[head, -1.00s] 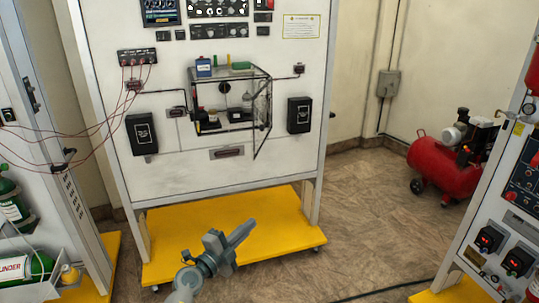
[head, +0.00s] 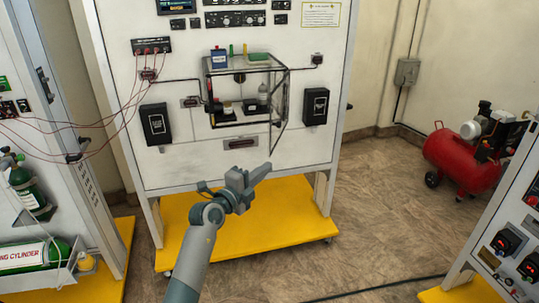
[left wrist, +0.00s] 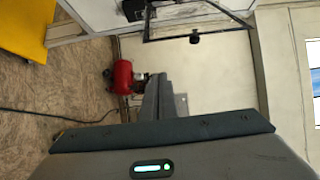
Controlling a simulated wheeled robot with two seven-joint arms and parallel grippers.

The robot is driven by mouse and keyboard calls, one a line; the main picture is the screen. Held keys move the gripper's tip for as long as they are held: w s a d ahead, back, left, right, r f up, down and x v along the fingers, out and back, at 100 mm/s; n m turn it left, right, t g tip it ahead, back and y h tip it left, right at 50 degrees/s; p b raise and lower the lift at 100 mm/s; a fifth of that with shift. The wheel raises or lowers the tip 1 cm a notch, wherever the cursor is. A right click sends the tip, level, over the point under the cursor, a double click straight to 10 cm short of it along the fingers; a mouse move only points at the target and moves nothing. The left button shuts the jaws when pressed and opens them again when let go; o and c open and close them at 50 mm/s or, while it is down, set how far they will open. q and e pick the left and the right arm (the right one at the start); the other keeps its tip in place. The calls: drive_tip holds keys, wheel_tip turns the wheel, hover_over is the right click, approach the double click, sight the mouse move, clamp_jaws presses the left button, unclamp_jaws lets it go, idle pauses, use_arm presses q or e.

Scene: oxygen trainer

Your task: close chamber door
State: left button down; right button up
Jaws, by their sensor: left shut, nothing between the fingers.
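The clear chamber (head: 240,71) with dark edges is mounted on the front of the white panel. Its clear chamber door (head: 281,112) stands open at the right side, swung out toward me. In the left wrist view the door (left wrist: 205,22) shows at the top, with a dark knob (left wrist: 194,38) on it. My left gripper (head: 264,171) is shut and empty, below and in front of the chamber, apart from the door. Its shut fingers also show in the left wrist view (left wrist: 155,95). My right gripper is not in view.
Black boxes (head: 155,125) (head: 315,106) flank the chamber on the panel. Small bottles (head: 218,58) stand on its top. A yellow base (head: 300,232) lies below. A red compressor (head: 460,160) stands at the right. Floor between is mostly free.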

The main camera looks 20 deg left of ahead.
sight(269, 155)
use_arm(q)
drive_tip(key=shift+w+a+p, duration=0.2)
drive_tip(key=shift+w+p, duration=0.3)
drive_tip(key=shift+w, duration=1)
drive_tip(key=shift+w+a+p, duration=0.25)
drive_tip(key=shift+w+p, duration=0.25)
drive_tip(key=shift+w, duration=0.95)
drive_tip(key=shift+w+a+p, duration=0.2)
drive_tip(key=shift+w+p, duration=0.3)
drive_tip(key=shift+w, duration=1)
drive_tip(key=shift+a, duration=0.1)
